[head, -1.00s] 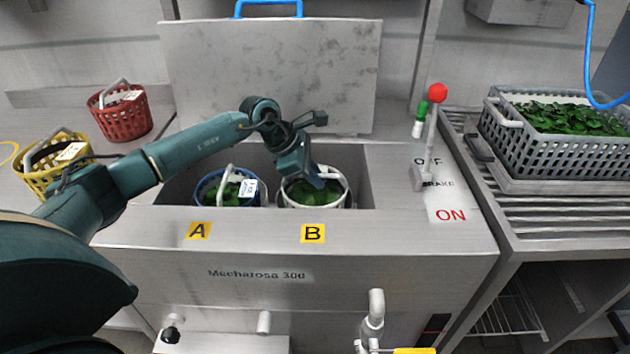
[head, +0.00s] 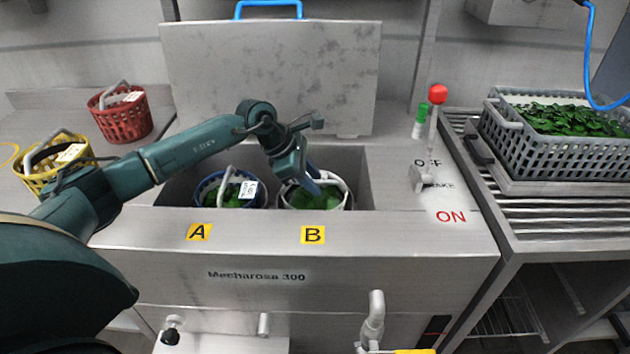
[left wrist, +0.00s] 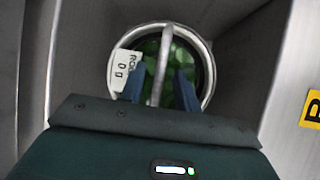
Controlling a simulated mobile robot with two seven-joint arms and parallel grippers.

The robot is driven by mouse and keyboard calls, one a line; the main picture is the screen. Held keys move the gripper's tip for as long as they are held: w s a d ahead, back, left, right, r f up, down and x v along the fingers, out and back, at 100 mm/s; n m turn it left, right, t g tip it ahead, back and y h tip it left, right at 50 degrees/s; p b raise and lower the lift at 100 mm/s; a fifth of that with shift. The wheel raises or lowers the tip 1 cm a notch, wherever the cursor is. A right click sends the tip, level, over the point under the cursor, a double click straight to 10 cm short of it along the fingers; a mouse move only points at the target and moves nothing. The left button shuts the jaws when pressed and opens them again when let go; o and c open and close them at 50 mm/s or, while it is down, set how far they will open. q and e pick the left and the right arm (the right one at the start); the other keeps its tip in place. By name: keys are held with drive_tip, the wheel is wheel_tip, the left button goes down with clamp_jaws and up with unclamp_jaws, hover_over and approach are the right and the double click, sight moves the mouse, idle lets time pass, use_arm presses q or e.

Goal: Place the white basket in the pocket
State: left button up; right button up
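The white basket (head: 348,202) holds green leaves and sits in the pocket behind label B (head: 313,235) of the steel washer. It also shows in the left wrist view as a round pale rim (left wrist: 208,65) with a white tag. Its handle (left wrist: 161,65) crosses above the leaves. My left gripper (head: 315,185) reaches down over this basket. In the left wrist view its two blue fingers (left wrist: 160,88) stand apart, one on each side of the handle, with gaps visible. The basket's lower part is hidden by the washer's front wall. My right gripper is not in view.
A blue basket (head: 200,195) sits in pocket A, left of the white one. Red (head: 125,120) and yellow (head: 40,180) baskets stand on the left counter. A lever with a red knob (head: 437,95) and a grey crate (head: 555,155) are to the right. The lid (head: 270,75) stands open behind.

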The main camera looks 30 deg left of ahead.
use_arm(q)
drive_tip(key=v, duration=1)
drive_tip(key=shift+r, duration=0.3)
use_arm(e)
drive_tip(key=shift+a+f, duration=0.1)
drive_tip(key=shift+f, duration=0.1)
use_arm(q)
drive_tip(key=shift+s+a, duration=0.1)
drive_tip(key=shift+s, duration=0.05)
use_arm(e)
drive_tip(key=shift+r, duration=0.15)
